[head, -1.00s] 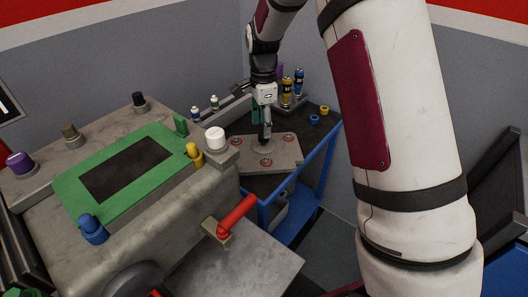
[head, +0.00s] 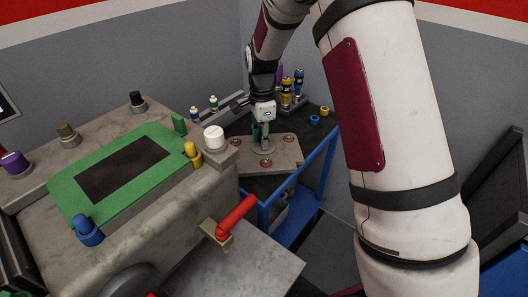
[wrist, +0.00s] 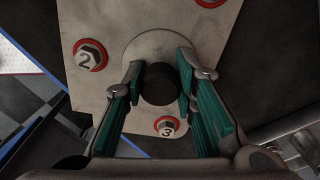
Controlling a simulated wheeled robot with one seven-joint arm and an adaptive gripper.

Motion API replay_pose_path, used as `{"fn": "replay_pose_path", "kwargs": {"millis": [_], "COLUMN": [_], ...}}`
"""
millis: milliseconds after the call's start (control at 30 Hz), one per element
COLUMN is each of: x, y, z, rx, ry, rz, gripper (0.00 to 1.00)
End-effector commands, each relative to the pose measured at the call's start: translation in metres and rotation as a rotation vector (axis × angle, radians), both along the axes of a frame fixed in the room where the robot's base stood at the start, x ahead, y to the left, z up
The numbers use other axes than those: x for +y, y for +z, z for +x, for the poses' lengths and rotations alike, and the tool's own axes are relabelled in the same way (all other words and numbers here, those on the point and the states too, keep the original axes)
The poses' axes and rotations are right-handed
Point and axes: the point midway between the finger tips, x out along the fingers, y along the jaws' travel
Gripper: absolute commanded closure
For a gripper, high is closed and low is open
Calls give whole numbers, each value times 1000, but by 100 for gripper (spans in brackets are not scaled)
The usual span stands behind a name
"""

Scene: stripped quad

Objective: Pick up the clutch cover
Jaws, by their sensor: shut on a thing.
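The clutch cover (head: 284,152) is a pale grey metal plate lying on the blue-framed cart, with bolts ringed in red. In the wrist view the plate (wrist: 113,32) shows bolts marked 2 and 3, a round raised centre and a dark upright knob (wrist: 159,85). My gripper (head: 263,143) is low over the plate's middle. In the wrist view its teal-padded fingers (wrist: 160,92) stand on both sides of the knob and are shut on it. Exact finger contact is hard to see. The plate appears to rest flat on the cart.
The blue cart frame (head: 318,172) edges the dark cart top. Spray cans (head: 298,84) and small bottles stand behind the plate. Blue and yellow rings (head: 315,120) lie to the right. A grey machine with a green panel (head: 66,191) and a red handle (head: 236,216) stands left and in front.

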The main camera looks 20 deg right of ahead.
Motion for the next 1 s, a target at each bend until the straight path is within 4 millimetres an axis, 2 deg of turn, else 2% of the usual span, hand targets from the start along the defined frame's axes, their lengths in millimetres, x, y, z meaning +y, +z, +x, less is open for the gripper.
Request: {"fn": "replay_pose_path", "kwargs": {"millis": [267, 367, 700, 833, 1000], "x": [0, 0, 0, 0, 0], "y": [6, 18, 79, 94, 100], "z": [1, 1, 1, 1, -6], "rx": [-3, -5, -4, -4, -2], "ry": [0, 0, 1, 4, 69], "rz": [0, 0, 0, -1, -1], "gripper": [100, 100, 100, 100, 100]}}
